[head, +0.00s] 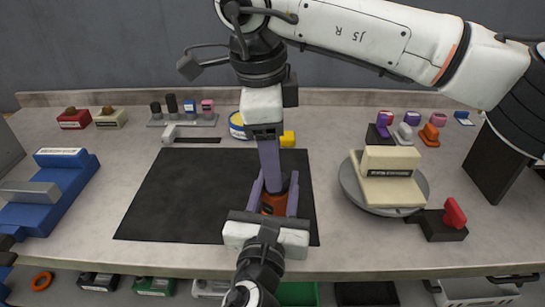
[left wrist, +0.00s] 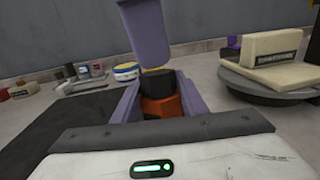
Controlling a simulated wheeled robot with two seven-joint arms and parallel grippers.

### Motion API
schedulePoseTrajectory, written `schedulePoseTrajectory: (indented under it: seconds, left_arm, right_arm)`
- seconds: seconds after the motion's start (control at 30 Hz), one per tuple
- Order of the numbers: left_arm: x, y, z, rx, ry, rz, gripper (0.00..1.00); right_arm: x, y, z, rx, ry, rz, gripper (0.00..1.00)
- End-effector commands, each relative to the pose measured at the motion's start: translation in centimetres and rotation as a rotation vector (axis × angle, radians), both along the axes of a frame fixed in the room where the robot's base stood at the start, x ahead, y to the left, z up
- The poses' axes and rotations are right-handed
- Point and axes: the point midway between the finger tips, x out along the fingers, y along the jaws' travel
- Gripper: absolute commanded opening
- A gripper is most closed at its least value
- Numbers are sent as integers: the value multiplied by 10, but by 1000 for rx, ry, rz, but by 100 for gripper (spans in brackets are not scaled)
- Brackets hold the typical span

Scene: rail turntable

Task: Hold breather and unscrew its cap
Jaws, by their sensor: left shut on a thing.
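The breather (head: 272,205) is an orange body with a dark cap (head: 281,184), standing over the right part of the black mat (head: 170,205). My left gripper (head: 274,194) reaches in from the front, with a purple finger on each side of the orange body, shut on it. The left wrist view shows the orange body (left wrist: 160,106) between these fingers and the black cap (left wrist: 158,82) on top. My right gripper (head: 270,187) points down from above, its fingertips at or just above the cap. Only one purple finger (left wrist: 145,35) shows clearly, so its opening and any contact are hidden.
A round turntable (head: 352,190) bearing a cream block (head: 393,160) stands to the right, with a red switch (head: 454,214) in front. A blue fixture (head: 65,180) is at left. Several small items line the back. The mat's left part is clear.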

Motion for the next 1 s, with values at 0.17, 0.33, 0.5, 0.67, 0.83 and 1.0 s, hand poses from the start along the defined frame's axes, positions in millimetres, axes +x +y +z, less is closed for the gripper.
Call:
schedulePoseTrajectory:
  seconds: [0.17,0.33,0.5,0.67,0.83,1.0]
  left_arm:
    - [0,0,1,0,-2,0,0]
    - [0,0,1,0,-2,0,0]
    - [0,0,1,0,-2,0,0]
    - [0,0,1,0,-2,0,0]
    - [0,0,1,0,-2,0,0]
    - [0,0,1,0,-2,0,0]
  right_arm:
    - [2,-1,5,1,12,5,43]
    - [8,-6,35,22,82,56,43]
    - [12,-7,64,69,134,114,43]
    - [12,-7,64,86,151,137,43]
    - [12,-8,37,84,153,136,43]
    - [11,-8,3,85,153,136,43]
